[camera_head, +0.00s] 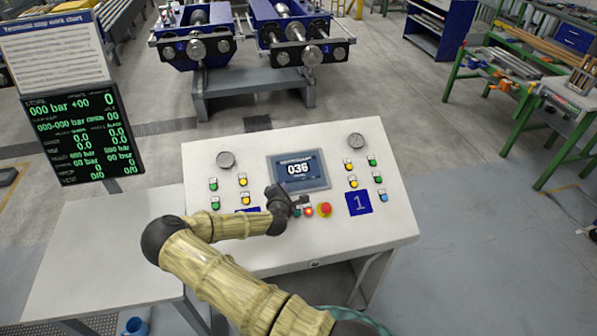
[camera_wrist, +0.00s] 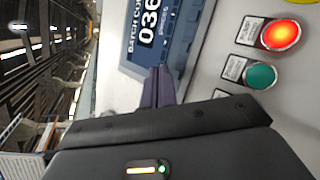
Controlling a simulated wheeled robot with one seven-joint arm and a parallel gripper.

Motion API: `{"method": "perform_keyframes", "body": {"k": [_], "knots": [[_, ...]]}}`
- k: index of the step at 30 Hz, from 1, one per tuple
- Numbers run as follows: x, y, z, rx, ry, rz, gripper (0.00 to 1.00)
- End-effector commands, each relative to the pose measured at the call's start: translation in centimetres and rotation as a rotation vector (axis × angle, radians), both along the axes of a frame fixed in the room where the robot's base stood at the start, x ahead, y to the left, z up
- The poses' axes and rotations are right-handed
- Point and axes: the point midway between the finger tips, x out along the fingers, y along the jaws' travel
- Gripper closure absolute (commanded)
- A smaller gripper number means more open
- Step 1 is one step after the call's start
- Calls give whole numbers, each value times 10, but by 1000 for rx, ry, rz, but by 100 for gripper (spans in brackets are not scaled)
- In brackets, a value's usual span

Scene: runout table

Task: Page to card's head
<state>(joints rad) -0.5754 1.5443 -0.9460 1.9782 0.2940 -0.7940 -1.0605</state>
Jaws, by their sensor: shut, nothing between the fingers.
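The console's small screen (camera_head: 299,181) reads 036. It also shows in the wrist view (camera_wrist: 172,58), turned sideways, with "BATCH CO…" above the number. My gripper (camera_head: 302,199) is just below the screen's lower edge, over the sloping panel. In the wrist view its dark fingers (camera_wrist: 158,88) are together with nothing between them, beside the screen's edge; I cannot tell whether they touch it. A red-lit button (camera_wrist: 281,35) and a green button (camera_wrist: 261,75) are to their right. A white printed chart (camera_head: 55,55) stands at upper left; its lines are too small to read.
A black display (camera_head: 80,135) with green figures hangs under the chart. A white table (camera_head: 100,245) adjoins on the left. Blue roller machines (camera_head: 290,40) stand behind.

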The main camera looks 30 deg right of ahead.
Motion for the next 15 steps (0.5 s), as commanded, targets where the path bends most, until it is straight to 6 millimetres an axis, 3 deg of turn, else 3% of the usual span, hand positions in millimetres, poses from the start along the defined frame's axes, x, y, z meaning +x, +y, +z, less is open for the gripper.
{"method": "perform_keyframes", "body": {"k": [8, 15], "knots": [[0, 0, 1, 0, 0, 0, 100], [-7, 2, 18, -1, 1, -1, 100]]}}
